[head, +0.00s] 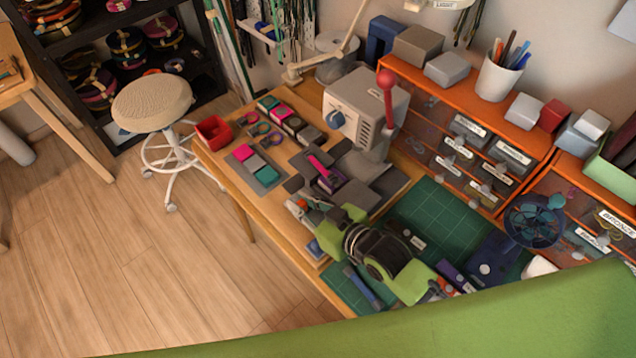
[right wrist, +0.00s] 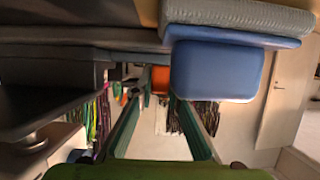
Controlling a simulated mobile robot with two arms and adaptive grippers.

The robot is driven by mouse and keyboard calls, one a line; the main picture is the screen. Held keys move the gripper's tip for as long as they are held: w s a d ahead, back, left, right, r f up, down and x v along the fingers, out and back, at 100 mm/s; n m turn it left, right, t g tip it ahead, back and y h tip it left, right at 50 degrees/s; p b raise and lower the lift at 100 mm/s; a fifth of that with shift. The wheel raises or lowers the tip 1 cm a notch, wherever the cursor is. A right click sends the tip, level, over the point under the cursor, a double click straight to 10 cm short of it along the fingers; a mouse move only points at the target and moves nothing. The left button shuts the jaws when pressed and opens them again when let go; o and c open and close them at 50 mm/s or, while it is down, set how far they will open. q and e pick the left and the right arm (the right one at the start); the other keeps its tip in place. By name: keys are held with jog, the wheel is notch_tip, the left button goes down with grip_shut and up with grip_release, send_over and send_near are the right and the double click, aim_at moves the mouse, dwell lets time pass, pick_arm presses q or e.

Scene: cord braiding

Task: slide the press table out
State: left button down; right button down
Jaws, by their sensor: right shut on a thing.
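The press (head: 362,105) is a grey box with a dial and a red-knobbed lever, standing near the back of the wooden bench. The press table is the grey plate (head: 355,196) low in front of it, with a purple piece and a magenta strip (head: 320,168) above it. My right gripper (head: 298,208) is at the plate's front edge, near the bench's front. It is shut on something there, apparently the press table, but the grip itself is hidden. In the right wrist view its green fingers (right wrist: 155,110) reach forward. My left gripper is not in view.
A red bin (head: 213,131) and colour tiles (head: 255,166) lie left of the press. A green cutting mat (head: 436,214) lies to its right, below orange drawer units (head: 440,110). A stool (head: 152,101) stands left of the bench; the floor in front is clear.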

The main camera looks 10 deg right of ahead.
jog(key=s+a, duration=0.1)
jog(key=a, duration=0.1)
jog(key=s+a+p, duration=0.1)
jog(key=a, duration=0.1)
jog(key=shift+s, duration=0.35)
jog(key=c, duration=2)
grip_release()
jog(key=shift+o, duration=0.2)
jog(key=v, duration=1.2)
jog(key=shift+s+f, duration=0.1)
